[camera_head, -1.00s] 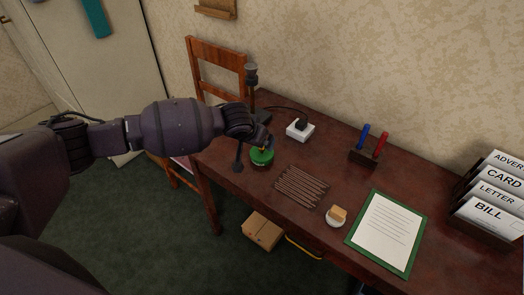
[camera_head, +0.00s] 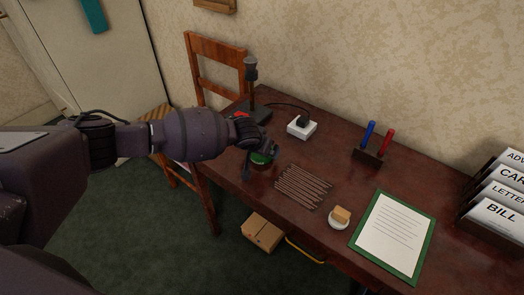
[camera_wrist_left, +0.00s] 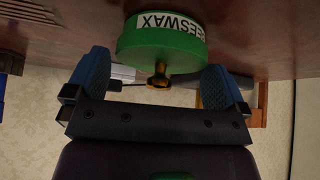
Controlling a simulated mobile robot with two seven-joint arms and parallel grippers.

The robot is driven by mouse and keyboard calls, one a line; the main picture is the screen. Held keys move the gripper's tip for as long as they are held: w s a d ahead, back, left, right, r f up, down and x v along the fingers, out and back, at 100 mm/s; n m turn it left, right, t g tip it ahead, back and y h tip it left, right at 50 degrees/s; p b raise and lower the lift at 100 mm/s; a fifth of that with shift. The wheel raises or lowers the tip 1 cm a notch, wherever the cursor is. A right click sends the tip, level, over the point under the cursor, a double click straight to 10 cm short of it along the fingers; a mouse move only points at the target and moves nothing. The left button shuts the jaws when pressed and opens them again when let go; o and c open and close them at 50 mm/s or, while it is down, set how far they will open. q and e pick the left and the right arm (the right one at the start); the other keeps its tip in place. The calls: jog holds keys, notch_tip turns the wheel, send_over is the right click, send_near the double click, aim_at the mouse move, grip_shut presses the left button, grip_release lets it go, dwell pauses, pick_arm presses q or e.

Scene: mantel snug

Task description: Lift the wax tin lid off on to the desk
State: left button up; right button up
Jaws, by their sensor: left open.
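The green wax tin (camera_head: 261,159) stands on the desk (camera_head: 330,165) near its left end, partly hidden by my left gripper (camera_head: 258,161). In the left wrist view the green tin (camera_wrist_left: 160,48) shows its white label reading "EESWAX". The brass knob of its lid (camera_wrist_left: 159,76) points toward the gripper. My left gripper (camera_wrist_left: 157,72) is open, with one blue finger on either side of the knob. I see no contact between fingers and knob. The seam between lid and tin cannot be made out. My right gripper is not in view.
A row of brown sticks (camera_head: 303,187) lies just right of the tin. Behind stand a lamp-like post (camera_head: 252,92) and a white socket box (camera_head: 301,127).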

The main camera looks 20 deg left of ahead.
pick_arm(q)
jog(key=c, duration=0.8)
jog(key=shift+o, duration=0.2)
jog(key=shift+r, duration=0.1)
